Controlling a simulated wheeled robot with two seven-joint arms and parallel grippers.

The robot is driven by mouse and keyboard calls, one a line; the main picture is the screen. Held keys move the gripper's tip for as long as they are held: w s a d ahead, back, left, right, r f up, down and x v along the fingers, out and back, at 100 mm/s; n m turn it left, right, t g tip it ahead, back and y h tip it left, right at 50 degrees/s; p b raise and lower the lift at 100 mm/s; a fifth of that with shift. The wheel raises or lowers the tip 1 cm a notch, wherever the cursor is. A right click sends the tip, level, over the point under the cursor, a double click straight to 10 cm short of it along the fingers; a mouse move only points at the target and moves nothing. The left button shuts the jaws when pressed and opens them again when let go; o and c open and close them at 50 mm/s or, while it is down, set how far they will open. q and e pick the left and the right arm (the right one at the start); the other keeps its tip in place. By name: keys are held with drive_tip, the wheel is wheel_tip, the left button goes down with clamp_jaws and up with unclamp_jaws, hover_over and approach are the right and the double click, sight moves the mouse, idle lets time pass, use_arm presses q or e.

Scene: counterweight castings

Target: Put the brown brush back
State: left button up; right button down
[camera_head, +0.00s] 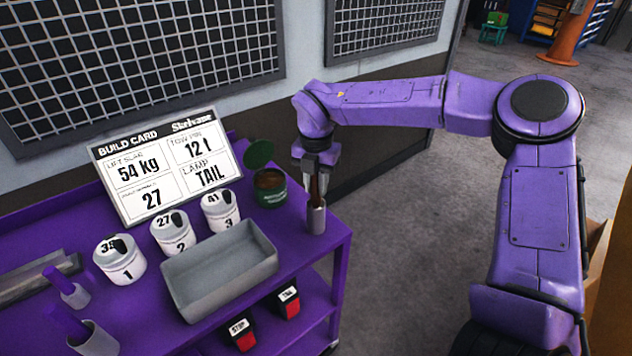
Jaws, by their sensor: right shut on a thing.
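My right gripper (316,178) points down over the right end of the purple cart (293,268). It is shut on the brown brush (316,190), which it holds upright. Only a short brown stretch of the brush shows between the fingers and a small grey cup (316,218). The brush's lower end is hidden at the cup's mouth, and I cannot tell how deep it reaches. The cup stands near the cart's right edge. My left gripper is not in view.
A dark green can (270,196) with its lid raised stands just left of the cup. A grey tray (222,272), several numbered white pots (120,262) and a build card (165,165) fill the cart top. Two grey cups with purple sticks (93,340) are at the left.

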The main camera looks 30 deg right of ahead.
drive_tip(key=shift+f+b, duration=0.75)
drive_tip(key=shift+f, duration=0.2)
drive_tip(key=c, duration=0.9)
unclamp_jaws()
wheel_tip(320, 180, up, 11)
drive_tip(key=shift+f+b, duration=0.2)
drive_tip(key=shift+b, duration=0.5)
